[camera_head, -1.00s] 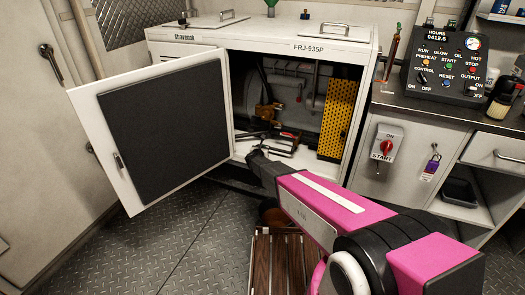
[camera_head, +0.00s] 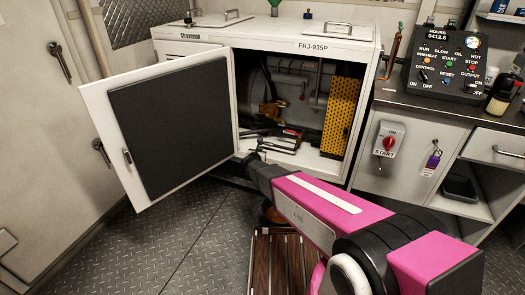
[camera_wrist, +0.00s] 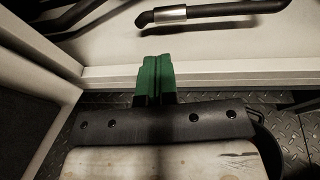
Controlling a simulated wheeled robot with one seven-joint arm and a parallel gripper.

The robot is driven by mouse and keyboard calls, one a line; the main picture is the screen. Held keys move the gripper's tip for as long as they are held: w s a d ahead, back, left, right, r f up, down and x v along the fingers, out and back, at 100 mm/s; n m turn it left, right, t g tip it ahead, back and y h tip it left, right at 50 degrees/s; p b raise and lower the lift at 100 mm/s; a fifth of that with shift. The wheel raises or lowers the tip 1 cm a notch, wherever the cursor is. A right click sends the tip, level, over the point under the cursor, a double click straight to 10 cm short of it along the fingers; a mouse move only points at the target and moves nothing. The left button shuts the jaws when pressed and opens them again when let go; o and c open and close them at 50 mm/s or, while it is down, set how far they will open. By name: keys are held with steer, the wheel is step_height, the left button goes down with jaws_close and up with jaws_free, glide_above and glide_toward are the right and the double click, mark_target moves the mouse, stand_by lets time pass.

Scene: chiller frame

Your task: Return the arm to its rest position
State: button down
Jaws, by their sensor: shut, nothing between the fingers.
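My arm (camera_head: 325,212), pink with black joints, reaches from the lower right toward the open cabinet (camera_head: 192,40) labelled FRJ-935P. My gripper, at the dark end of the arm, is near the front of the cabinet opening in the head view; its fingertips are hard to make out there. In the wrist view my gripper (camera_wrist: 155,78) shows green fingers, closed together with nothing between them. They point toward the pale bottom lip (camera_wrist: 225,75) of the cabinet. A black pipe with a silver band (camera_wrist: 172,14) lies beyond, apart from the fingers.
The cabinet door (camera_head: 170,125) stands open at the left, close to my wrist. Dark parts and a yellow perforated panel (camera_head: 340,110) are inside. A counter with a control box (camera_head: 445,63) is at the right. A wooden slatted platform (camera_head: 282,262) is below my arm.

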steer(key=s+d+r+n+y, duration=0.1)
steer(key=s+r+n+y, duration=0.45)
steer(key=n, duration=0.65)
steer(key=s+d+r+n+g+h, duration=0.1)
steer(key=s+d+r+n+g, duration=0.1)
steer(key=s+d+n+g, duration=0.5)
steer(key=s+d+r+n+g+h, duration=0.1)
steer(key=s+d+n+g, duration=0.6)
steer(key=s+d+n, duration=0.9)
steer(key=s+n, duration=0.1)
steer(key=n, duration=0.2)
steer(key=shift+d+r+n+g, duration=0.3)
steer(key=shift+d+r+n, duration=0.05)
steer(key=shift+r+n, duration=0.05)
